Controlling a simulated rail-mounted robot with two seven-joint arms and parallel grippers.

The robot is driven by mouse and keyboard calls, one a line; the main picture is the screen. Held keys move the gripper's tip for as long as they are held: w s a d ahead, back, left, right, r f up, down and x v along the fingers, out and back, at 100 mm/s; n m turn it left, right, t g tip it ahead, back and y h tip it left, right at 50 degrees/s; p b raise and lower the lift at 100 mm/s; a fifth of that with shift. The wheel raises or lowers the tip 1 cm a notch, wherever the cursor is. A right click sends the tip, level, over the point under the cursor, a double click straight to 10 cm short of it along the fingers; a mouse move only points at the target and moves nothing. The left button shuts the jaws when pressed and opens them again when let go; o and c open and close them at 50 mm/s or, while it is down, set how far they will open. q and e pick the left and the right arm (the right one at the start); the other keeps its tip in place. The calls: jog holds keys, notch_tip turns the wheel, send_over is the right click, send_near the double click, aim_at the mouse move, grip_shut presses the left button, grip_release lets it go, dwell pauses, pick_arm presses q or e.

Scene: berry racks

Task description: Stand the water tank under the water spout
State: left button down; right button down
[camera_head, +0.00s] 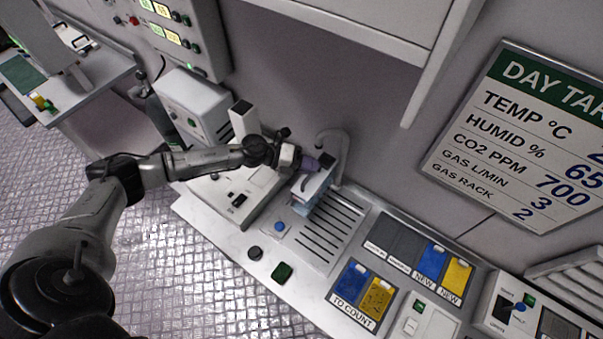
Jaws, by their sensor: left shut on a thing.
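The water tank (312,187) is a small box, pale on top with a bluish lower part. My left gripper (312,163) comes in from the left and is shut on the tank's upper end. The grey water spout (342,150) curves up from the counter just right of and behind the tank. The tank is over or on the back left part of the slotted drain plate (345,215). I cannot tell whether its base touches the plate or whether it is directly below the spout's mouth. The gripper partly hides the tank's top. My right gripper is not in view.
A blue button (280,227) is on the counter front of the plate. A white machine (195,105) stands left, beside a flat panel unit. Trays with blue and yellow cards (367,290) lie to the right. A wall cabinet (370,30) overhangs above.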

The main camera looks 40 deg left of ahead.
pick_arm(q)
jog(key=a+f, duration=0.3)
jog(key=f, duration=0.3)
jog(key=shift+a, duration=0.15)
jog(key=shift+w, duration=0.1)
jog(key=c, duration=1.2)
grip_release()
jog(key=shift+o, duration=0.2)
